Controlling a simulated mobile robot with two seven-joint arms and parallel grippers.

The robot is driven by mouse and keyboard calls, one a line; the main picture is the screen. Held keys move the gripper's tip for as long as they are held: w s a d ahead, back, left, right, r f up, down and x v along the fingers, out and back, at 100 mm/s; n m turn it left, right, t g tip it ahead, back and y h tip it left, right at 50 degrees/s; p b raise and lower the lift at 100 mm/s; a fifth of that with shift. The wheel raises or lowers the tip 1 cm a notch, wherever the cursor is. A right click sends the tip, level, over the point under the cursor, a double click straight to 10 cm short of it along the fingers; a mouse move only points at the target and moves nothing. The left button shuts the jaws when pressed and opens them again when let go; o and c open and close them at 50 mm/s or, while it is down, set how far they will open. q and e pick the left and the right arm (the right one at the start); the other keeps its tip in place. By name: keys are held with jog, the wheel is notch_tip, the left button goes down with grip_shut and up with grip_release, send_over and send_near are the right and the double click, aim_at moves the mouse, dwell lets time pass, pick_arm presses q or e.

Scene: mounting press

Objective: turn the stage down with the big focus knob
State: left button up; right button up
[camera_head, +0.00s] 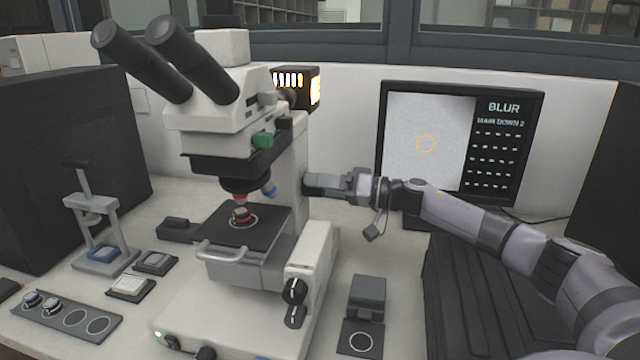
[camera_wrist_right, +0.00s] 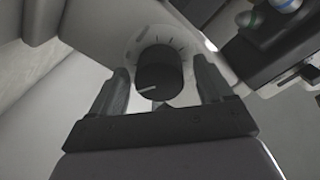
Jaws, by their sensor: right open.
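A white microscope (camera_head: 225,115) stands at the middle left in the head view. My right gripper (camera_head: 308,184) is at the right side of the microscope's column. In the right wrist view a big black knob (camera_wrist_right: 159,69) with a white line shows between the open fingers of my right gripper (camera_wrist_right: 168,85). Tick marks surround the knob. I see a gap on each side of it. The head view hides this knob. My left gripper is not in view.
A monitor (camera_head: 428,110) at the back reads "BLUR" and "MAIN DOWN 2". Two small black knobs (camera_head: 294,291) sit on the microscope's front right block. A small press (camera_head: 98,225) and a tray with round places (camera_head: 68,316) stand at left.

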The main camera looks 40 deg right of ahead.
jog(key=shift+w+a, duration=0.15)
jog(key=shift+w, duration=0.1)
jog(key=c, duration=1)
jog(key=shift+c, duration=0.2)
jog(key=shift+n+p, duration=1.15)
jog(key=shift+n, duration=0.45)
jog(key=shift+f+n+p, duration=0.1)
jog(key=shift+n+p, duration=0.25)
jog(key=shift+n, duration=1.45)
